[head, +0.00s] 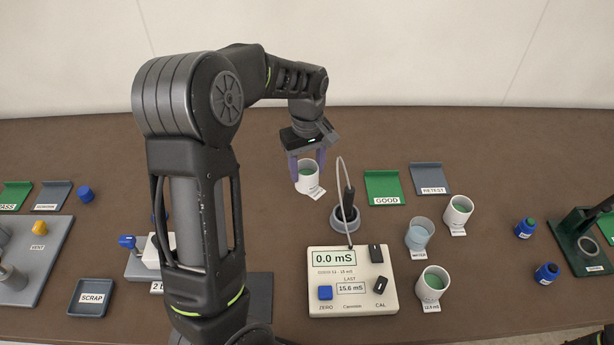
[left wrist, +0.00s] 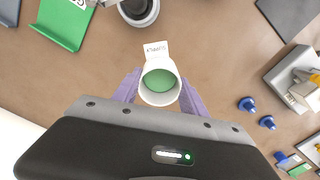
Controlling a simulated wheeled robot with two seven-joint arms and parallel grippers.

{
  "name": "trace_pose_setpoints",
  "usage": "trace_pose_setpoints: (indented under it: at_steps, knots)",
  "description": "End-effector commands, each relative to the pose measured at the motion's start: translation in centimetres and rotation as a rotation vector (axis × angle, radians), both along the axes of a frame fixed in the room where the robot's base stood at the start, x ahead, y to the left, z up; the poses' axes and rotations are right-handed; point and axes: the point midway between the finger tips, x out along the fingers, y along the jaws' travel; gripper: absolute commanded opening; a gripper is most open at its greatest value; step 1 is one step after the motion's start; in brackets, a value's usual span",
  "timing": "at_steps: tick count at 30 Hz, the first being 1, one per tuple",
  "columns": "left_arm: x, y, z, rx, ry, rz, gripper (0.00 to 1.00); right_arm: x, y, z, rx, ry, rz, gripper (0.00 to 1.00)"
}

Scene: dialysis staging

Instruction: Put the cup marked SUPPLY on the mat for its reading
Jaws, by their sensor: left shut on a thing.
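My left gripper (head: 307,163) is shut on a white cup (head: 308,184) with green liquid, left of the green mat. In the left wrist view the cup (left wrist: 159,97) is upright between the purple fingers (left wrist: 160,92); its tag (left wrist: 156,50) appears to read SUPPLY, upside down. I cannot tell whether the cup touches the table. The green GOOD mat (head: 382,181) and grey RETEST mat (head: 428,173) lie to its right, both empty. The conductivity meter (head: 352,270) shows 0.0 mS, with LAST 15.6 mS. My right gripper is not in view.
The probe stands in a grey holder (head: 344,218) between cup and meter. A WATER cup (head: 420,234) and two green-filled cups (head: 459,211) (head: 433,284) stand right of it. A SCRAP tray (head: 92,292) is at front left. The table behind the mats is clear.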

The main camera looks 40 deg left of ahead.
Motion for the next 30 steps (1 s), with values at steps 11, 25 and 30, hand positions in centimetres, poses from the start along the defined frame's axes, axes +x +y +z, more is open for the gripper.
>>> trace_pose_setpoints:
  at_steps: [11, 25, 30]
  knots:
    - [0.0, 0.0, 2.9, 0.000, -0.002, 0.000, 0.00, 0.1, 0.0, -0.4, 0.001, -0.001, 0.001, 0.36]
    - [0.0, 0.0, 3.7, -0.001, -0.001, 0.000, 0.00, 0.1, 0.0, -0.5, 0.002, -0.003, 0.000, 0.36]
    - [0.0, 0.0, 3.7, -0.001, -0.001, 0.000, 0.00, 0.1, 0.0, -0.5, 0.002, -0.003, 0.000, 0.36]
